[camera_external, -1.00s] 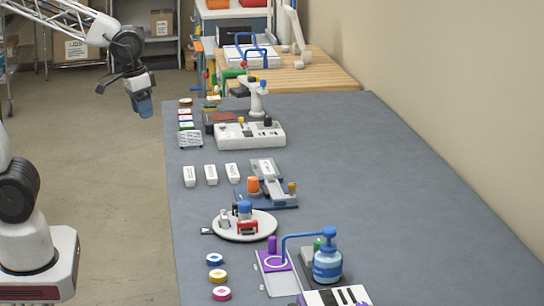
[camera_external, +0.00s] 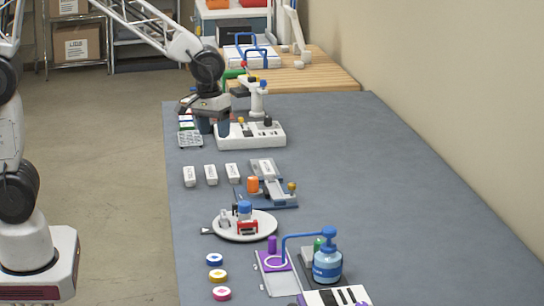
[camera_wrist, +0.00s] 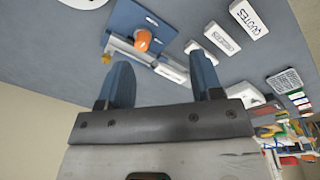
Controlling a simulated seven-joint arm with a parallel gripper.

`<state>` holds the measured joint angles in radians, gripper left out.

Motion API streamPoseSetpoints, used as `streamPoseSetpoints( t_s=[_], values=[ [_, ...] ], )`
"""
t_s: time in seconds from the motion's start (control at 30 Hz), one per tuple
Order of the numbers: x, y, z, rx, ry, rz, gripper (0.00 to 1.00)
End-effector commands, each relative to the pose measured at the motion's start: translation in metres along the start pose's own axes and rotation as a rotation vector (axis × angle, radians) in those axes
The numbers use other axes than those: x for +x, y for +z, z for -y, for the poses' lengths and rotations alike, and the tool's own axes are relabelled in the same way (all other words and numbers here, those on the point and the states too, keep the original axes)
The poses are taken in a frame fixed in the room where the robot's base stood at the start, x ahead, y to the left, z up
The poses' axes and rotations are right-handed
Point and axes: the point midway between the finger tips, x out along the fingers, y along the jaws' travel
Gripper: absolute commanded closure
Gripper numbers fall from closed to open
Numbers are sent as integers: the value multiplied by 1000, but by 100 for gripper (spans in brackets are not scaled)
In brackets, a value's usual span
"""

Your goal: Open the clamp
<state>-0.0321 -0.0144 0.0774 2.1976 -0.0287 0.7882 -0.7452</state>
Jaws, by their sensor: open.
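No part is labelled as a clamp, so I cannot tell for certain which one it is. A low fixture with a blue base (camera_external: 280,201), a grey bar, an orange knob (camera_external: 253,185) and a small yellow knob (camera_external: 291,187) lies mid-table. In the wrist view the orange knob (camera_wrist: 142,39) and blue base (camera_wrist: 126,16) show beyond my fingers. My gripper (camera_external: 213,126) is open and empty, with blue fingers pointing down. It is above the far left of the table, beside a white stand machine (camera_external: 258,134), apart from the fixture. In the wrist view my gripper (camera_wrist: 160,62) has both fingers spread.
Three white labelled blocks (camera_external: 211,174) lie left of the fixture. A round white plate (camera_external: 265,224) with small parts is nearer. A blue pump bottle (camera_external: 327,264) and several coloured discs (camera_external: 215,276) are at the front. The table's right side is clear.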

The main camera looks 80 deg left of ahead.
Motion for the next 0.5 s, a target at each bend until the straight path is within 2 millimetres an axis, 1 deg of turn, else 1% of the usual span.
streamPoseSetpoints(
  t_s=[0.03, 0.3, 0.5],
  values=[
    [9, -7, -5, -23, -5, 5, 40],
    [50, -42, -32, -162, -22, 21, 40],
    [78, -63, -47, -249, -33, 29, 40]
  ],
)
